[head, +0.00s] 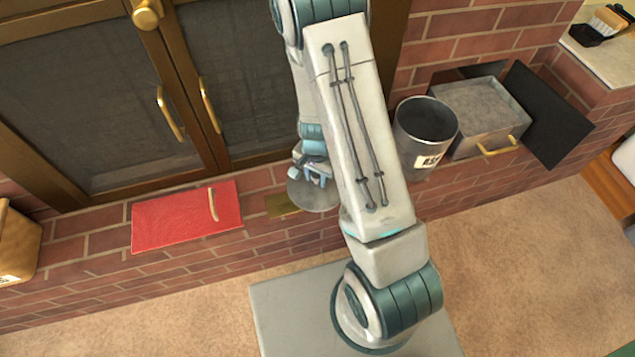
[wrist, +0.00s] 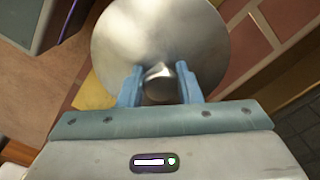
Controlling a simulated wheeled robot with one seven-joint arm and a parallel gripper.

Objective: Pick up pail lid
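The pail lid (head: 312,196) is a round grey metal disc, partly hidden behind my arm in the head view. It fills the top of the wrist view (wrist: 150,35), with its small metal knob (wrist: 160,88) toward me. My gripper (wrist: 161,75) has its two blue fingers on either side of the knob, and they look closed on it. In the head view my gripper (head: 312,172) is just above the lid. I cannot tell whether the lid touches the brick ledge.
A metal pail (head: 427,128) stands on the brick ledge, right of my arm, beside a grey box (head: 485,105) and a dark panel (head: 548,115). A red board (head: 187,217) and a brass-coloured plate (head: 280,206) lie left. Glass-panelled doors (head: 85,90) stand behind.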

